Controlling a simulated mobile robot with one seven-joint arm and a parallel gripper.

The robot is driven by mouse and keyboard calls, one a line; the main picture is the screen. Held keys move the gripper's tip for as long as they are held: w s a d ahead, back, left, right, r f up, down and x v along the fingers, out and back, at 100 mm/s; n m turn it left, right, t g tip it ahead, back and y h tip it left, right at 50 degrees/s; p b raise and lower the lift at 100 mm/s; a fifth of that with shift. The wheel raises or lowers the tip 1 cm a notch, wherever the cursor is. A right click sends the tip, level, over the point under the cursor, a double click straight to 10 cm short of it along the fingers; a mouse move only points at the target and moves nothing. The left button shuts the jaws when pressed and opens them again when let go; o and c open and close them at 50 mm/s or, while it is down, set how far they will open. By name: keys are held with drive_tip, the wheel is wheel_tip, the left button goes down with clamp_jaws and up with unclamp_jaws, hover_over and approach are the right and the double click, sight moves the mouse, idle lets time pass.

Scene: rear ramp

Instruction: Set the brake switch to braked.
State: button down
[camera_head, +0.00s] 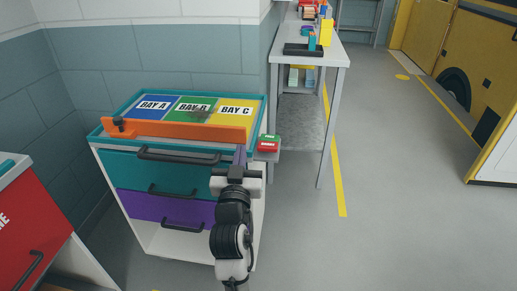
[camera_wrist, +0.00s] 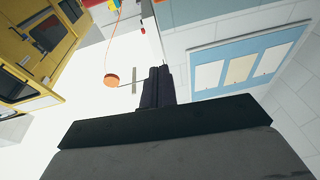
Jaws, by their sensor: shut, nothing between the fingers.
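A small grey box with a green and a red part (camera_head: 268,143) sticks out from the right side of the drawer cabinet. It looks like the brake switch; I see no label on it, and I cannot tell which way it is set. My gripper (camera_head: 240,155) is in front of the cabinet's right front corner, just left of this box and apart from it in the picture. In the wrist view my gripper's dark fingers (camera_wrist: 157,85) are together with nothing between them. The switch cannot be made out in the wrist view.
The cabinet top holds a teal tray (camera_head: 97,132) with BAY A, B and C panels and an orange bar (camera_head: 180,129) along the front. Drawer handles (camera_head: 190,155) stick out. A workbench (camera_head: 335,58) stands behind right. A red cabinet (camera_head: 35,225) is left. Floor at right is clear.

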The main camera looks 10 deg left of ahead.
drive_tip(key=shift+m+g+h, duration=0.4)
drive_tip(key=shift+g+h, duration=0.1)
drive_tip(key=shift+h, duration=0.2)
drive_tip(key=d+f, duration=0.3)
drive_tip(key=shift+w, duration=0.35)
drive_tip(key=shift+r, duration=0.1)
drive_tip(key=r+p, duration=0.2)
drive_tip(key=p, duration=0.1)
hover_over(258, 149)
drive_tip(key=s, duration=0.2)
drive_tip(key=shift+d+f, duration=0.2)
drive_tip(key=shift+f, duration=2.05)
